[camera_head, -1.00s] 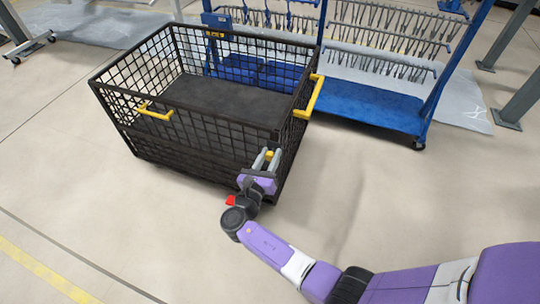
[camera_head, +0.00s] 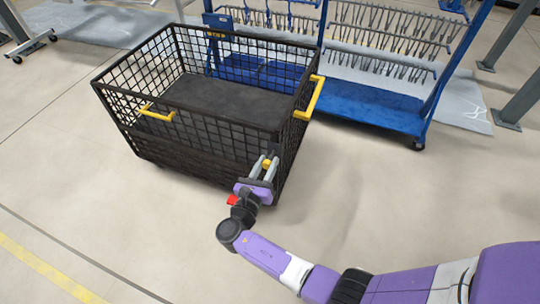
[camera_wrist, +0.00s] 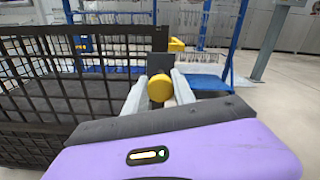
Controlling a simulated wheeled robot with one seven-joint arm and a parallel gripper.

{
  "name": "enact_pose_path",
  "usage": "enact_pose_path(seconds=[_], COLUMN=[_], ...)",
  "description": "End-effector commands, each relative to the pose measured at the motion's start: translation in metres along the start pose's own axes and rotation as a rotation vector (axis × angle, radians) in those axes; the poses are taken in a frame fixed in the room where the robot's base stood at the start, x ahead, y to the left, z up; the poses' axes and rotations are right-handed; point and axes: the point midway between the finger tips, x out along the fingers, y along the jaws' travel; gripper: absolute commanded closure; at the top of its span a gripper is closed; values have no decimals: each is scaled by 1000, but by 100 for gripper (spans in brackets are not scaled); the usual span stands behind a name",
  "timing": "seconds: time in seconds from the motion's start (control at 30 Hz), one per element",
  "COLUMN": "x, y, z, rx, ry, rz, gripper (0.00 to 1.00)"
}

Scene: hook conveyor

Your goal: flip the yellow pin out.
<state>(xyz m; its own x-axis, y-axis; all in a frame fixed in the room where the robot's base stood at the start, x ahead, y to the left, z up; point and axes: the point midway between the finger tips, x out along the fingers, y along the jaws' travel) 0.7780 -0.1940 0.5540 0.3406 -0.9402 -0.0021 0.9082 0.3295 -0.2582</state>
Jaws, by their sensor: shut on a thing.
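The yellow pin (camera_wrist: 160,88) shows as a round yellow knob between my gripper's two grey fingers in the wrist view. It also shows as a small yellow spot in the head view (camera_head: 267,163). My gripper (camera_head: 268,164) is shut on it, at the near right corner of the black mesh cart (camera_head: 200,137). Behind the pin stands a dark upright plate (camera_wrist: 160,62) at the cart's corner. The fingers and the purple gripper body hide whatever lies below the pin.
Yellow handles stick out from the cart's right side (camera_head: 313,98) and near side (camera_head: 155,113). A blue rack (camera_head: 370,104) with several rows of hooks stands behind the cart. The floor to the right of the cart is clear.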

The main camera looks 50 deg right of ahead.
Motion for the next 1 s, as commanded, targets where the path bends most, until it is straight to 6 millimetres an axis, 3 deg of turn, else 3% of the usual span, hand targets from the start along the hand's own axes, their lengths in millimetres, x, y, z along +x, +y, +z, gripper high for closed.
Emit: enact_pose_path(seconds=[0.23,0.27,0.37,0.73,1.0], x=[-5,-5,-5,-6,-45], y=[1,1,1,0,1], z=[0,0,0,0,1], rx=[-2,-2,-2,-1,-2], ry=[-4,-4,-4,-3,-3], rz=[3,3,3,2,5], gripper=[100,67,47,47,47])
